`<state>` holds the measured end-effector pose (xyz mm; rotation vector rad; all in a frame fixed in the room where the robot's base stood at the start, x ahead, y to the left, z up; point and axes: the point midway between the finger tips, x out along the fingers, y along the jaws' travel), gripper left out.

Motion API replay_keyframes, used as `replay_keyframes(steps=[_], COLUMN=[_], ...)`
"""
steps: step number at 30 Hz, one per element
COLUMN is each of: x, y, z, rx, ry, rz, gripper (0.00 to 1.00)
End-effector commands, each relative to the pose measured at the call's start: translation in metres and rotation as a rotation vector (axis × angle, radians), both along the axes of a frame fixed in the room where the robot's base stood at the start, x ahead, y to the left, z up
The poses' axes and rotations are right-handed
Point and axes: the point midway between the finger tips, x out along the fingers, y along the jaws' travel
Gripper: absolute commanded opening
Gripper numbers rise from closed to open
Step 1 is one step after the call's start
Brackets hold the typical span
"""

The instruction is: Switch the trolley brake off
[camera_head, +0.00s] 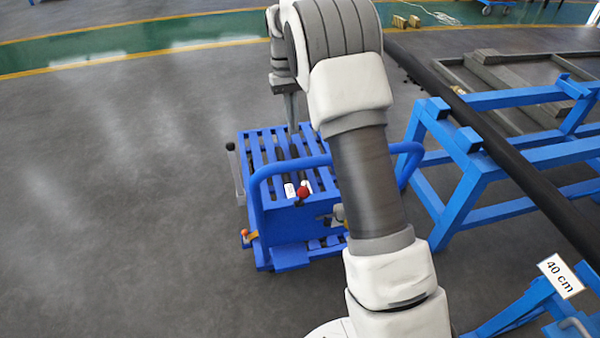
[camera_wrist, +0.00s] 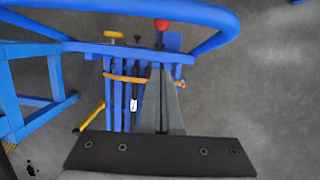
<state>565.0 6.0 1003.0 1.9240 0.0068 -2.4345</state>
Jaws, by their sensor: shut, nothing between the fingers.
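The blue trolley (camera_head: 257,180) has a slatted top and a curved push handle (camera_head: 270,172). In the wrist view its handle (camera_wrist: 205,14) arches across the top. A red knob (camera_head: 302,192) is by the handle; it shows in the wrist view (camera_wrist: 162,24) too. An orange part (camera_head: 249,236) is at the trolley's lower left corner. I cannot tell which part is the brake. My gripper (camera_head: 292,128) points down over the trolley's far end. In the wrist view my gripper (camera_wrist: 161,72) is shut and empty above the slats, near an orange bar (camera_wrist: 125,78).
A grey upright lever (camera_head: 235,172) is at the trolley's left side. A blue stand (camera_head: 462,205) carrying a long dark bar (camera_head: 510,175) is close on the right. A "40 cm" sign (camera_head: 560,276) is at lower right. The floor left of the trolley is clear.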

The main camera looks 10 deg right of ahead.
Motion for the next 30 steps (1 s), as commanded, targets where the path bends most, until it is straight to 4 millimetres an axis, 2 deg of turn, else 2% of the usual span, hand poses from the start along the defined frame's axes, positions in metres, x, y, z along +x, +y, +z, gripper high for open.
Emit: replay_keyframes(steps=[6, 10, 14, 24, 30], x=[0.0, -0.002, -0.008, -0.025, -0.045], y=[0.0, 0.0, -0.001, -0.003, -0.004], z=[-0.001, -0.01, -0.031, -0.104, -0.111], rx=[0.0, 0.0, 0.0, 0.0, 0.0], ry=[0.0, 0.001, 0.003, 0.003, 0.0], rz=[0.0, 0.0, 0.0, 0.0, -0.001], gripper=[0.0, 0.0, 0.0, 0.0, 0.0])
